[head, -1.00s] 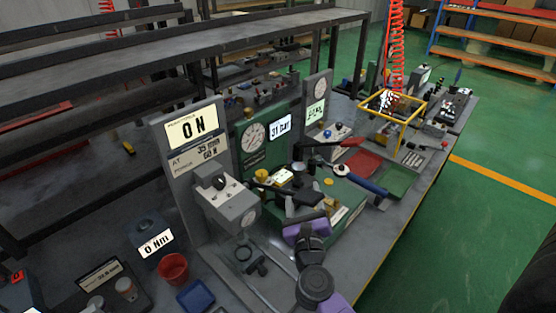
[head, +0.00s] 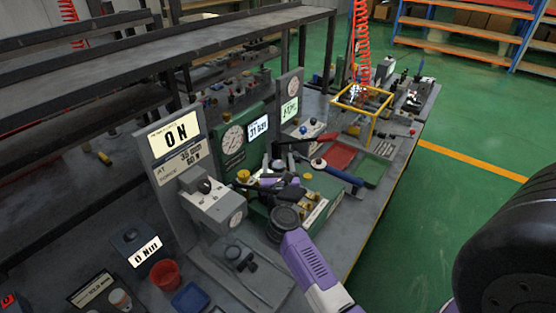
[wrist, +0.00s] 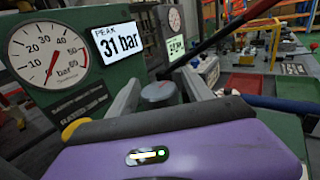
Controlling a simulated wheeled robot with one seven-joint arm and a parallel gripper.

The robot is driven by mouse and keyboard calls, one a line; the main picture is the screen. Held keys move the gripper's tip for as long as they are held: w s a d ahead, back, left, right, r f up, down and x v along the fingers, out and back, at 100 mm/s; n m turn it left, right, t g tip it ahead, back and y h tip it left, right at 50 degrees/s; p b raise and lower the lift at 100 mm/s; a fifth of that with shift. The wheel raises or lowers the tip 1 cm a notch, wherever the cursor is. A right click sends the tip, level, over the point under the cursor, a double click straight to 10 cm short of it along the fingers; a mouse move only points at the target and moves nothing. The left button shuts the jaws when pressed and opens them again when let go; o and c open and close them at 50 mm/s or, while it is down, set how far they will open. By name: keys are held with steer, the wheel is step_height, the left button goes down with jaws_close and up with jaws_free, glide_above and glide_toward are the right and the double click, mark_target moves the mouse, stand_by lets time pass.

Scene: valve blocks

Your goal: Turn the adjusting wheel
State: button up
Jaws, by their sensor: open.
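The purple gripper body hides the lower part of the wheel. In the head view my arm reaches over the green test block (head: 314,217), and my wrist hides the wheel and most of the fingers.
A pressure gauge (wrist: 47,55) and a "31 bar" display (wrist: 117,41) stand behind at left. A yellow knob (wrist: 74,129) is close to my gripper's left. A lever with a blue grip (head: 338,173) crosses the block's right side. A grey force tester (head: 212,203) stands left.

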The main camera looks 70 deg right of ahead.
steer(key=shift+d, duration=0.1)
jaws_close()
steer(key=shift+n+t+y+p, duration=0.3)
steer(key=shift+t+p, duration=0.1)
